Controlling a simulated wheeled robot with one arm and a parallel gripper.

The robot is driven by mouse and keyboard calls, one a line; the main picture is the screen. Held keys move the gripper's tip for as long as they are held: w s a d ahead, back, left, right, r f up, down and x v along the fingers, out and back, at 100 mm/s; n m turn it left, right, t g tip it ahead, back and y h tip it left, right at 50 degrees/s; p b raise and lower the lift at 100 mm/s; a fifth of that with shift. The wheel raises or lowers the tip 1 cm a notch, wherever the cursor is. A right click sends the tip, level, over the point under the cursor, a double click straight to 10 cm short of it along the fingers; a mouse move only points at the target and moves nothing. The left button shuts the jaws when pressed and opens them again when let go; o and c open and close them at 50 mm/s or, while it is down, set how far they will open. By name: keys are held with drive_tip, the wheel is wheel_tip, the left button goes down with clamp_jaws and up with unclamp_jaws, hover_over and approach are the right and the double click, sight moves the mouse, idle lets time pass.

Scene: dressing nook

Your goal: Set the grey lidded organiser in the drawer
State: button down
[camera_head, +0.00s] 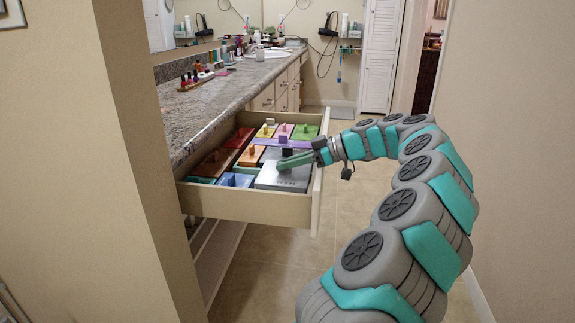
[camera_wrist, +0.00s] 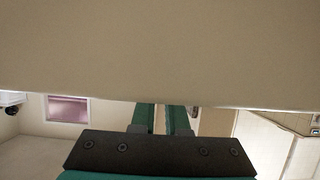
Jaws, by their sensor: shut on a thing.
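The grey lidded organiser (camera_head: 282,179) is at the near right corner of the open drawer (camera_head: 245,206), lid up and roughly level. I cannot tell whether it rests on the drawer floor or is held slightly above it. My gripper (camera_head: 284,163) reaches over the drawer front from the right and is shut on the organiser; the fingers hide the grasped part. In the wrist view my gripper's fingers (camera_wrist: 160,116) show close together, partly hidden behind a broad beige surface. The organiser cannot be made out there.
Other lidded boxes fill the drawer: purple (camera_head: 283,143), orange (camera_head: 251,156), green (camera_head: 305,132), brown (camera_head: 214,163) and blue (camera_head: 235,180). The granite counter (camera_head: 205,110) overhangs the drawer's left side. The floor (camera_head: 345,200) to the right is clear.

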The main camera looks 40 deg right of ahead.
drive_tip(key=shift+f+b, duration=0.3)
drive_tip(key=shift+b, duration=0.05)
drive_tip(key=c, duration=0.9)
unclamp_jaws()
drive_tip(key=shift+r, duration=0.1)
drive_tip(key=shift+r+p, duration=0.65)
drive_tip(key=shift+p, duration=0.35)
drive_tip(key=v, duration=1.2)
drive_tip(key=shift+f, duration=0.1)
